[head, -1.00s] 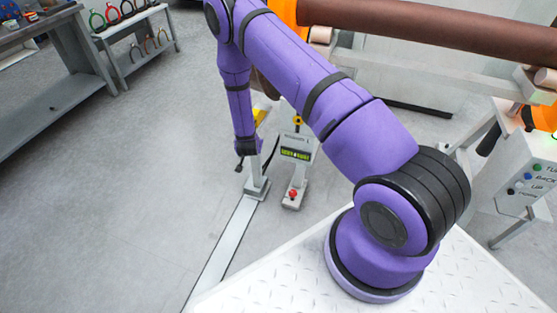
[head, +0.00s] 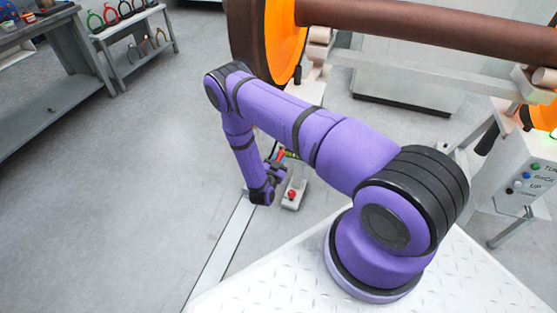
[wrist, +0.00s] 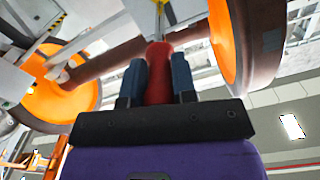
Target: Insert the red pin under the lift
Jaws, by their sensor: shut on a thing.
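In the head view my gripper (head: 274,163) is low, beside the small pedestal with a red button (head: 291,194), and a bit of the red pin (head: 281,155) shows. The lift cannot be clearly made out; my arm hides much of that area. In the wrist view a pale part with yellow (wrist: 163,12) is just above the pin's tip; whether they touch I cannot tell.
The wheelset's brown axle (head: 420,30) and orange wheel (head: 285,40) are above and behind my arm. A control box with buttons (head: 525,175) stands at the right. A grey workbench (head: 60,90) and shelf (head: 140,45) are at the left. Floor on the left is clear.

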